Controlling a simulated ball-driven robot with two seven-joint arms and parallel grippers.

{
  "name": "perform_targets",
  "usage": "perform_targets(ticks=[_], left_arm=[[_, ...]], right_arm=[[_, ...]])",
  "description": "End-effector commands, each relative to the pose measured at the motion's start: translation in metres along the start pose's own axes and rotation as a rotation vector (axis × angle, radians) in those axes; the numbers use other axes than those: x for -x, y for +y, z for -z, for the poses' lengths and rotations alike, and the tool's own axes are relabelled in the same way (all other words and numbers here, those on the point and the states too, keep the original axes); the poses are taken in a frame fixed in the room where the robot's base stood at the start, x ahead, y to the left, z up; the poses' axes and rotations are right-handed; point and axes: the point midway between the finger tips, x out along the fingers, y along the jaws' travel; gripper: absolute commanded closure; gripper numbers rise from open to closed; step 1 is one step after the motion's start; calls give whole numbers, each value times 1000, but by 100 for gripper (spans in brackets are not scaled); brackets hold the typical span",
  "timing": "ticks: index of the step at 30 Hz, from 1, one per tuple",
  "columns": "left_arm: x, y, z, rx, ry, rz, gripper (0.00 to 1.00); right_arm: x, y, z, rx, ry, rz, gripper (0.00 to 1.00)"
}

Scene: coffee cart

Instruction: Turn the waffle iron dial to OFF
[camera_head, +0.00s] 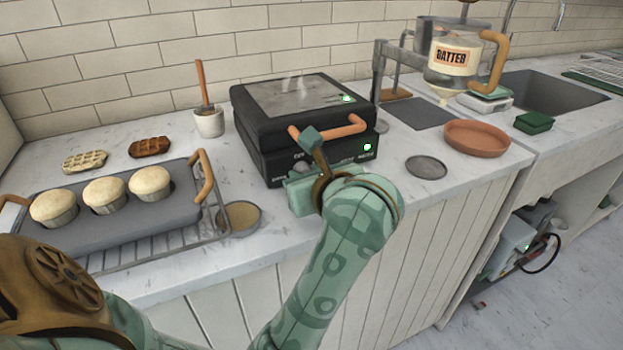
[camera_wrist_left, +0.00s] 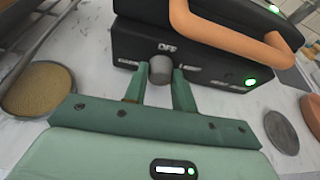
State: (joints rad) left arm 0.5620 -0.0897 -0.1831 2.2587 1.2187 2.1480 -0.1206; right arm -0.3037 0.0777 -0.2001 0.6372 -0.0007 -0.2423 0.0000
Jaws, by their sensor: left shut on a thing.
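The black waffle iron (camera_head: 300,122) stands shut on the counter, with an orange handle (camera_head: 328,127) across its front and green lights lit. Its front also shows in the left wrist view (camera_wrist_left: 125,46). The grey round dial (camera_wrist_left: 160,69) sits below the word OFF on that front. My left gripper (camera_wrist_left: 158,76) is shut on the dial, one finger on each side. Which way the dial points is not clear. My right gripper is not seen.
A muffin tray (camera_head: 100,225) with several muffins stands left of the iron on a rack. A round tan disc (camera_head: 240,217) lies beside it. A grey disc (camera_head: 426,167) and a terracotta dish (camera_head: 476,139) lie to the right. A batter dispenser (camera_head: 453,57) stands behind.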

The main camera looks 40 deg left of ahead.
Motion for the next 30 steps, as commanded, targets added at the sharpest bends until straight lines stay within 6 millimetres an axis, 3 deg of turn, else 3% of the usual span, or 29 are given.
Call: perform_targets(ticks=[9, 24, 25, 27, 30], left_arm=[[0, 0, 3, 111, 0, 46, 96], [0, 0, 2, 131, 1, 54, 96], [0, 0, 2, 131, 1, 54, 68], [0, 0, 2, 131, 0, 54, 52], [0, 0, 1, 131, -1, 54, 52]], right_arm=[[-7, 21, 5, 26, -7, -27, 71], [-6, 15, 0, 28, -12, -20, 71], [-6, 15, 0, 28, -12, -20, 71], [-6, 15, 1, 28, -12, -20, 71], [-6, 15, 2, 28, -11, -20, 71]])
